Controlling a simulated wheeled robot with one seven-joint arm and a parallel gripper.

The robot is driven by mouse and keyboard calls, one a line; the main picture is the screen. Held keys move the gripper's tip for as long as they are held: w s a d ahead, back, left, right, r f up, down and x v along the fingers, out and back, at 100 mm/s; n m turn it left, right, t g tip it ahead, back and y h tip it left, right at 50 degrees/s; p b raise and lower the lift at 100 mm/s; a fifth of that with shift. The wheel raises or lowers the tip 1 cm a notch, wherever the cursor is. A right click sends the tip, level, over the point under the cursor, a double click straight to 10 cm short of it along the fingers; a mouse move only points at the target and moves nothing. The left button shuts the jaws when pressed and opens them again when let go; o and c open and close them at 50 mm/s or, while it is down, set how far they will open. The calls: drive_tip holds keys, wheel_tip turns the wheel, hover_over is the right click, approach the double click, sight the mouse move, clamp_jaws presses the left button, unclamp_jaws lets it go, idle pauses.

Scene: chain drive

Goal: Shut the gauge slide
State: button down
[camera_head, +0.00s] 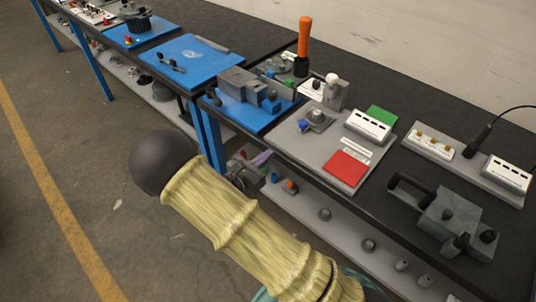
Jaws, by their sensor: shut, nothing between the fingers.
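No part in view is marked as the gauge slide, and I cannot tell for certain which one it is. A dark grey block fixture (450,220) with a black handle (408,188) and dark knobs lies at the right front of the bench. A grey stepped block (240,84) stands on a blue plate further left. Whether either has a slide that is open or shut does not show. My arm, in a yellowish sleeve with a dark rounded end, crosses the lower middle, in front of the bench. My gripper's fingers do not show.
An orange-handled tool (304,42) stands upright at the back. A grey board (290,143) carries a red pad (346,168) and a green pad (381,115). A grey panel (455,160) lies at right. A lower shelf (300,200) holds small parts. The floor at left is clear.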

drive_tip(key=s+d+m+g+y, duration=0.3)
drive_tip(key=s+d+m+g, duration=0.8)
drive_tip(key=d+m+g, duration=0.15)
drive_tip(key=s+r+m+t+y, duration=0.2)
drive_tip(key=s+r+m+y, duration=0.3)
drive_tip(key=m+y, duration=0.5)
drive_tip(key=shift+s+r+m, duration=0.35)
drive_tip(key=shift+r+m, duration=0.55)
drive_tip(key=shift+m, duration=1.25)
drive_tip(key=shift+w+t, duration=0.1)
drive_tip(key=shift+t, duration=0.15)
